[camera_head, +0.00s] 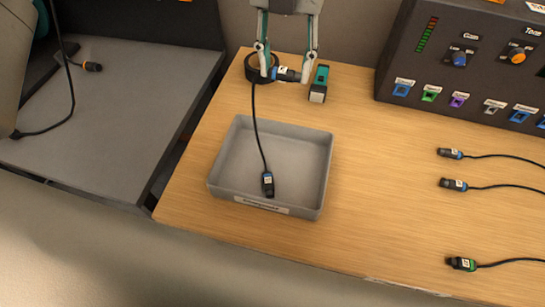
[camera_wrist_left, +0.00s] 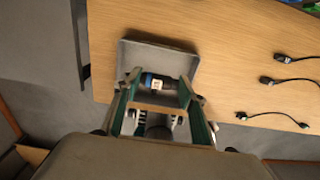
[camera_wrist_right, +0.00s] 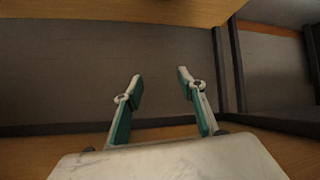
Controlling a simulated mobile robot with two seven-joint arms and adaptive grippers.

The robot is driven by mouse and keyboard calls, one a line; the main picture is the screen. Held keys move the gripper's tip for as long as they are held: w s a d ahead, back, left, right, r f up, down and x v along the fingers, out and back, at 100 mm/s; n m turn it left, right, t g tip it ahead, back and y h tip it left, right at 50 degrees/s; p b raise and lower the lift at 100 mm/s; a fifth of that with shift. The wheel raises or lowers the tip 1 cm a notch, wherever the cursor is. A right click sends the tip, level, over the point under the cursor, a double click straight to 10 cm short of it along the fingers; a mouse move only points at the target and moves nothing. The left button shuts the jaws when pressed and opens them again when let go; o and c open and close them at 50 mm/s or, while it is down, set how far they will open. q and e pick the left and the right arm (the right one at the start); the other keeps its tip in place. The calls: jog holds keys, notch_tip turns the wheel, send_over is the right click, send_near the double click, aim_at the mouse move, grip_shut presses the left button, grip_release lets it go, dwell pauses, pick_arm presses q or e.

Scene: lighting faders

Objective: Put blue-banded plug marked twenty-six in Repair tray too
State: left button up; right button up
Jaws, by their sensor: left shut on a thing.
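The grey tray (camera_head: 326,178) has a front label that I cannot read clearly. Another dark plug (camera_head: 268,182) with a white label lies in the tray near the front, its cable running up over the back wall. My right gripper (camera_wrist_right: 160,80) is open and empty; it is outside the head view.
Two blue-banded plugs (camera_head: 451,153) (camera_head: 453,184) and a green-banded plug (camera_head: 461,263) lie at right with cables. A control box (camera_head: 450,75) stands at back right. A black ring (camera_head: 262,68) and a teal-and-black object (camera_head: 319,84) are near the gripper.

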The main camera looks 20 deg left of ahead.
aim_at(282, 142)
pick_arm(q)
notch_tip(282, 142, down, 20)
jog(key=shift+r+b, duration=0.1)
jog(key=shift+b, duration=0.65)
jog(key=o, duration=1.1)
jog(key=shift+f, duration=0.2)
notch_tip(282, 142, up, 12)
jog(key=shift+r+p, duration=0.2)
jog(key=shift+p, duration=0.25)
jog(key=shift+s, duration=0.1)
